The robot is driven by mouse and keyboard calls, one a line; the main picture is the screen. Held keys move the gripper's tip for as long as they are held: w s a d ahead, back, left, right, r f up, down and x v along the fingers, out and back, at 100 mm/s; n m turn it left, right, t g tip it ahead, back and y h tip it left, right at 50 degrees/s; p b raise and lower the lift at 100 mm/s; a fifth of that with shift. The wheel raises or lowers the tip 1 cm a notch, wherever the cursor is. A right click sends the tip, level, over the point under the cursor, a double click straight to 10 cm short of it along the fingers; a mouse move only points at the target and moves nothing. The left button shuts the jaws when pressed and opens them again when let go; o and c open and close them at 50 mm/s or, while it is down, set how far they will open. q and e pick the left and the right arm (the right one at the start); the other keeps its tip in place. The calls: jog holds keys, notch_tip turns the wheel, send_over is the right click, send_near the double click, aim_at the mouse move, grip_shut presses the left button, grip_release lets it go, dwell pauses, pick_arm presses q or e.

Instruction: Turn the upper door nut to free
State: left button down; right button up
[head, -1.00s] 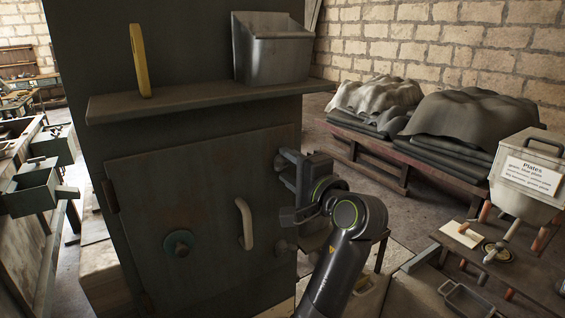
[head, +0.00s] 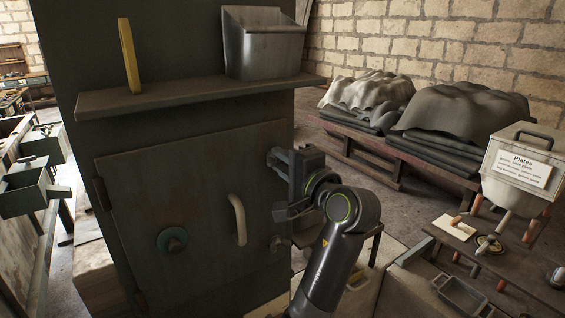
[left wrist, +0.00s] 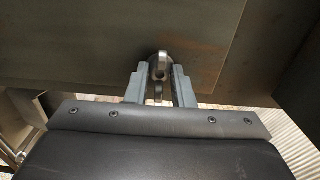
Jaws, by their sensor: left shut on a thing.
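The grey-green cabinet door (head: 150,185) is shut, with a pale curved handle (head: 238,220) and a round green knob (head: 172,240). My left gripper (head: 275,160) is at the upper right edge of the door. In the left wrist view, my left gripper (left wrist: 158,80) is shut on the upper door nut (left wrist: 160,66), a rounded metal piece with a lug between the fingers. In the head view the gripper hides this nut. A lower nut (head: 277,243) shows below it at the door's right edge. My right gripper is not in view.
A shelf (head: 180,95) above the door holds a yellow object (head: 129,55) and a metal bin (head: 262,45). Covered stacks (head: 460,120) stand on pallets behind.

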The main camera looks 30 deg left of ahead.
pick_arm(q)
jog(key=n+b, duration=0.2)
jog(key=n, duration=0.3)
jog(key=shift+f, duration=0.1)
jog(key=n+b, duration=0.3)
jog(key=n, duration=0.1)
jog(key=shift+n, duration=0.3)
jog(key=n+b, duration=0.3)
jog(key=n, duration=0.2)
jog(key=shift+b, duration=0.4)
jog(key=shift+n+b, duration=0.95)
jog(key=shift+n, duration=0.65)
jog(key=c, duration=1.3)
grip_release()
jog(key=shift+o, duration=0.2)
